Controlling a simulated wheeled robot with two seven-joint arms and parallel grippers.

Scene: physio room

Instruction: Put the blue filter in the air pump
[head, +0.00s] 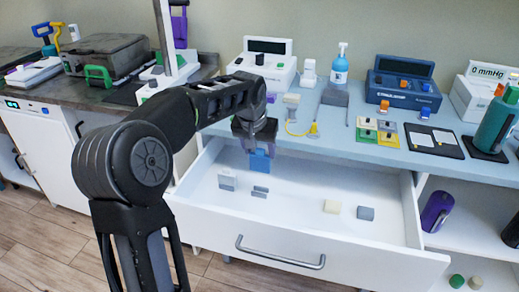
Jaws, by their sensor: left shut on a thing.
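My left gripper (259,150) points down over the open drawer and is shut on the blue filter (260,161), a small blue block. The filter hangs below the fingers, above the drawer floor; its upper part is hidden by the gripper. Several devices stand on the counter: a white one with a dark display (265,62), a blue one (402,86) and a white one reading "0 mmHg" (487,80). I cannot tell which is the air pump. My right gripper is not in view.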

